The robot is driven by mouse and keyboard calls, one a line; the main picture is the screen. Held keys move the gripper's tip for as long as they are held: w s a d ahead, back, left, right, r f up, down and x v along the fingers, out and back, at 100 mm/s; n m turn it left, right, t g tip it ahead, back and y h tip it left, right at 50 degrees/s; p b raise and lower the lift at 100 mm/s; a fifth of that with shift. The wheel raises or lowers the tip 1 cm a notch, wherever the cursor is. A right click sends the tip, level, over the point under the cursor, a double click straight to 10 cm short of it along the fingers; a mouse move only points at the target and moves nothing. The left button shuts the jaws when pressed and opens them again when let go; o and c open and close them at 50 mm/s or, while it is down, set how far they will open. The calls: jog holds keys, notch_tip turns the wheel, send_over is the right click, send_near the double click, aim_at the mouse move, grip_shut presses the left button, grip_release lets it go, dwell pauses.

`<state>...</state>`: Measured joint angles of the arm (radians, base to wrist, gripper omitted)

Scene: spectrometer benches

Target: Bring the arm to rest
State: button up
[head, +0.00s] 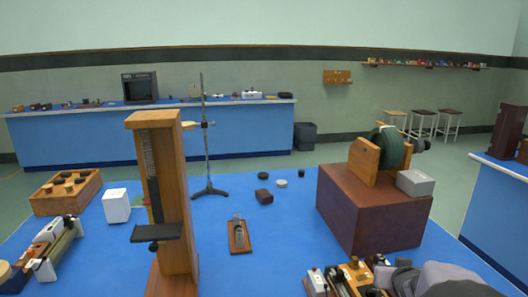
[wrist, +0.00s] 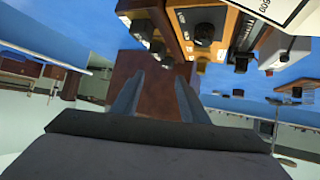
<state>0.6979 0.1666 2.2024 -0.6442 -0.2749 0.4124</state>
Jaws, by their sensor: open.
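My gripper (wrist: 159,78) shows in the wrist view with its two grey fingers apart and nothing between them. Beyond the fingers is a reddish-brown surface, and no contact with it can be made out. In the head view, grey rounded parts that look like my arm (head: 450,280) are at the bottom right corner, beside a cluster of small instruments. The fingertips cannot be made out there.
A brown box (head: 345,212) bears a wheel-like device (head: 388,148) and a grey block (head: 415,183). A tall wooden stand (head: 172,190) and a metal rod stand (head: 205,140) rise from the blue bench (head: 285,265). A wooden instrument with black knobs (wrist: 205,32) is close in the wrist view.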

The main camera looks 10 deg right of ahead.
jog(key=s+a+r+g+y+p, duration=0.1)
jog(key=s+a+g+y+p, duration=0.2)
jog(key=a, duration=1.2)
jog(key=s+a+f+n+g+y+p, duration=0.2)
jog(key=s+a+n+g+p, duration=0.2)
jog(key=s+a, duration=1.1)
jog(key=s+g+p, duration=0.2)
jog(key=s+g, duration=0.1)
jog(key=shift+a+f+n+y, duration=0.25)
jog(key=shift+a+n+y, duration=0.05)
jog(key=shift+a, duration=0.1)
